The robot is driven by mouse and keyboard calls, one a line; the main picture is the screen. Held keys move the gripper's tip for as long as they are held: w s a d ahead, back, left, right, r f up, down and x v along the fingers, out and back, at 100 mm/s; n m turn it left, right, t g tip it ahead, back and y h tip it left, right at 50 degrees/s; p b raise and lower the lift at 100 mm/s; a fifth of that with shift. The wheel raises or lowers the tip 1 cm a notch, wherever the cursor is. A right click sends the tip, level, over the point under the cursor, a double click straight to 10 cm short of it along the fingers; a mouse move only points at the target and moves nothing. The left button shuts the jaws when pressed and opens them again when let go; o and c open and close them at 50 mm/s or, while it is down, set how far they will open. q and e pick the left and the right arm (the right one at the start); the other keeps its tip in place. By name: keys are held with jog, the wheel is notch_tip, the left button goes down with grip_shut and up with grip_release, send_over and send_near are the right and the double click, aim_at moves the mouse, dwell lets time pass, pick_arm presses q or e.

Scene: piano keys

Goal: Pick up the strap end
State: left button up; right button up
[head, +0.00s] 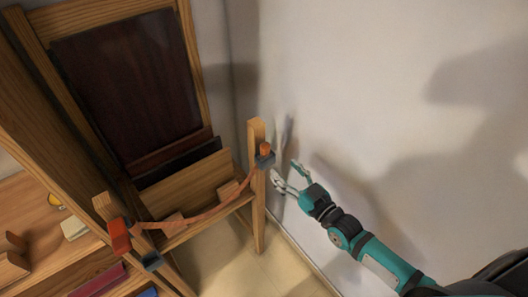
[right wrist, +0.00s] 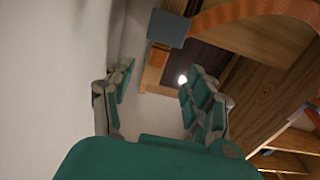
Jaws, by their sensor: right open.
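An orange strap (head: 205,216) hangs in a sagging curve between two wooden posts. Its right end carries a dark grey block (head: 265,161) with a small orange piece above it, at the right post (head: 257,190). Its left end meets a red-orange block (head: 119,237) with another dark grey block (head: 152,261) beside it. My right gripper (head: 285,172) is open and empty, just right of the right post and apart from the strap. In the right wrist view, a grey block (right wrist: 168,28) and the orange strap (right wrist: 255,12) lie beyond the open fingers (right wrist: 155,88). My left gripper is out of view.
A white wall (head: 400,80) stands close to the right of my right gripper. A wooden frame with a dark panel (head: 125,85) rises behind the strap. Shelves with small objects are at lower left, including a red book-like item (head: 97,281).

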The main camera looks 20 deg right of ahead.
aim_at(268, 151)
jog(key=x, duration=0.4)
jog(key=shift+w+d, duration=0.1)
jog(key=shift+d, duration=0.05)
jog(key=shift+w+r+p, duration=0.15)
jog(key=shift+w+p, duration=0.1)
jog(key=shift+p, duration=0.2)
jog(key=x, duration=0.2)
jog(key=p+x, duration=0.1)
jog(key=shift+w+a+r, duration=0.25)
jog(key=shift+a, duration=0.1)
jog(key=shift+w+a+f, duration=0.1)
jog(key=shift+w+a, duration=0.1)
jog(key=shift+w, duration=0.3)
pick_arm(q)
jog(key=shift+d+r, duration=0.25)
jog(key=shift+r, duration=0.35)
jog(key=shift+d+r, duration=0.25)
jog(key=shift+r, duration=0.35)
pick_arm(e)
jog(key=shift+s, duration=0.1)
jog(key=shift+c, duration=0.9)
grip_shut()
